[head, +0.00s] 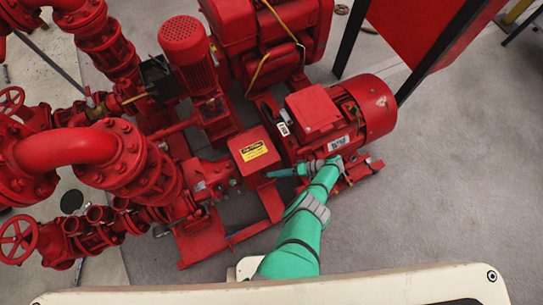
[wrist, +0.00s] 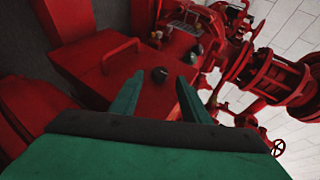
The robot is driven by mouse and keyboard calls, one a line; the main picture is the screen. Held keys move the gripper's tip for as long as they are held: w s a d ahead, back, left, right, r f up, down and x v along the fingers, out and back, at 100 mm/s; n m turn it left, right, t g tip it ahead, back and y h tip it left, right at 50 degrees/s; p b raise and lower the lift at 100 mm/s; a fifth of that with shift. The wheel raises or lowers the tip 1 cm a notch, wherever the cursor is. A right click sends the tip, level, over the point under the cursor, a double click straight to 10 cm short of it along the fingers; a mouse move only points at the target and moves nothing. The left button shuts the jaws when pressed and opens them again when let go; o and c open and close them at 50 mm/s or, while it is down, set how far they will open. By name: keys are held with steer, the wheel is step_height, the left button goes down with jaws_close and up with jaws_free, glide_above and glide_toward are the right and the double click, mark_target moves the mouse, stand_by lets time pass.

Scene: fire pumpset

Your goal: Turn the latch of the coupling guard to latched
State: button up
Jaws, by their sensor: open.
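The coupling guard (head: 250,143) is a red box with a yellow label, between the pump and the red motor in the head view. In the wrist view a red panel (wrist: 105,75), which looks like the guard, carries a bar handle (wrist: 122,54) and a small dark knob (wrist: 160,73) that looks like the latch. My gripper (head: 272,173) is beside the guard's near side in the head view. In the wrist view my gripper (wrist: 159,80) is open and empty, with the knob seen between its fingertips. I cannot tell the latch's turn position or whether the fingers touch it.
The red motor (head: 335,115) stands just behind and right of my arm. Red pipes and a flanged elbow (head: 75,148) crowd the left. A vertical red motor (head: 190,55) rises behind the guard. Grey floor (head: 450,170) on the right is clear.

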steer(key=v, duration=0.7)
steer(key=shift+d, duration=0.1)
